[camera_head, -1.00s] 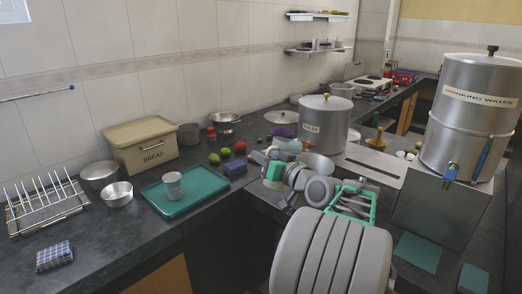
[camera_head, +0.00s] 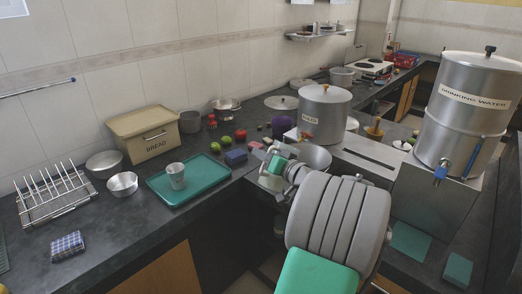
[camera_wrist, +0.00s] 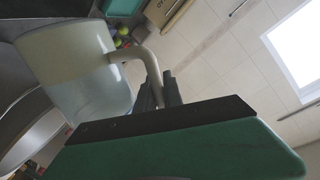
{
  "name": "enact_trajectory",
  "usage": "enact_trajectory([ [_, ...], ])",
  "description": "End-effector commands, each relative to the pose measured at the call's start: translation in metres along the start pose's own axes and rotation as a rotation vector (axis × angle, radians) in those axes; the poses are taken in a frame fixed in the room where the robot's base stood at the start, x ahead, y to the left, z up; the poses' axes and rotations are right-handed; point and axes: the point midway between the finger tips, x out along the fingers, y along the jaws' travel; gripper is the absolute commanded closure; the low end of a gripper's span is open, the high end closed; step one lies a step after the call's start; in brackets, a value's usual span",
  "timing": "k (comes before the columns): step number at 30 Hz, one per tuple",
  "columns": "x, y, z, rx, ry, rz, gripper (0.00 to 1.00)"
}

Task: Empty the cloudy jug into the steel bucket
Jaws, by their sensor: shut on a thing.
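The cloudy jug (camera_wrist: 70,75) fills the upper left of the wrist view. It is translucent, yellowish in its upper part and paler below. Its curved handle (camera_wrist: 135,54) runs to the two dark fingers of my gripper (camera_wrist: 159,92), which are shut on it.
A lidded steel pot (camera_head: 324,112) stands behind the open vessel. The drinking water urn (camera_head: 463,115) is at the right.

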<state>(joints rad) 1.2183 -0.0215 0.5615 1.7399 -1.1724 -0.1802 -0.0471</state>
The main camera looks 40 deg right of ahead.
Motion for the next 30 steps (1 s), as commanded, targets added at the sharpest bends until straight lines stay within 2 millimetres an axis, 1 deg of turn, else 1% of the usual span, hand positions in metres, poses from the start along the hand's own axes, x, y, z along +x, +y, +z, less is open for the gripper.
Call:
enact_trajectory([
  [1, -0.001, -0.003, -0.005, 0.009, -0.001, -0.001, 1.0],
  [30, 0.0, -0.001, -0.021, 0.244, -0.047, -0.001, 1.0],
])
